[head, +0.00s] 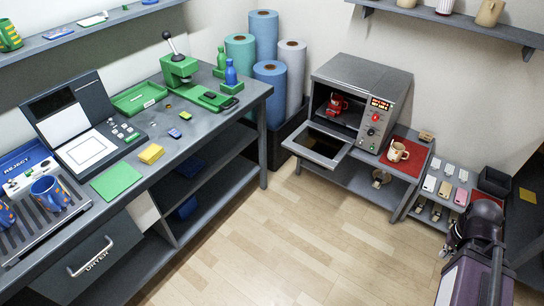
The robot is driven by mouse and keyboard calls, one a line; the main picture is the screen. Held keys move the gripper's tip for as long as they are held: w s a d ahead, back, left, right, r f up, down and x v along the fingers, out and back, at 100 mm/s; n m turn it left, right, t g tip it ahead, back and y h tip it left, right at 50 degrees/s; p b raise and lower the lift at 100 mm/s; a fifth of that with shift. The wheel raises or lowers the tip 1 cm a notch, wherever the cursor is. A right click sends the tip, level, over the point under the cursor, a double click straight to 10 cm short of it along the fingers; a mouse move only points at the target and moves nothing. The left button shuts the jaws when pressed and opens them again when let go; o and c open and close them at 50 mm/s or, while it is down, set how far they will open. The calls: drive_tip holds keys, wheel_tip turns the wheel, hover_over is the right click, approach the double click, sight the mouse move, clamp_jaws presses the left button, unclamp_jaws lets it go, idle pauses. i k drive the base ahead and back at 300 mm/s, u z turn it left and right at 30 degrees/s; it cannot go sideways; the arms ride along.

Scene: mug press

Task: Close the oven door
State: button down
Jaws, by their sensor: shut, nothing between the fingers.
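The grey oven (362,80) stands on a low grey stand at the back, right of the middle. Its door (333,163) is open, folded down and sticking out in front of the opening, with a dark window in its frame. A red item, seemingly a mug (337,105), sits inside the oven. The control panel (377,118) with a lit red display and a red knob is right of the opening. My gripper (446,250) is at the lower right, shut and empty, well apart from the door. Part of it is hidden by its small size and dark colour.
A white patterned mug (398,152) stands on a red mat (413,165) beside the oven. A small shelf (422,206) with phone-like items is between stand and my arm. A workbench (215,120) runs along the left. The wooden floor (300,240) in front is clear.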

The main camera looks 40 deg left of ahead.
sight(318, 144)
drive_tip(key=k, duration=0.75)
drive_tip(key=u, duration=0.35)
drive_tip(key=i, duration=0.45)
drive_tip(key=u, duration=0.55)
drive_tip(key=i, duration=1.55)
drive_tip(key=z, duration=0.25)
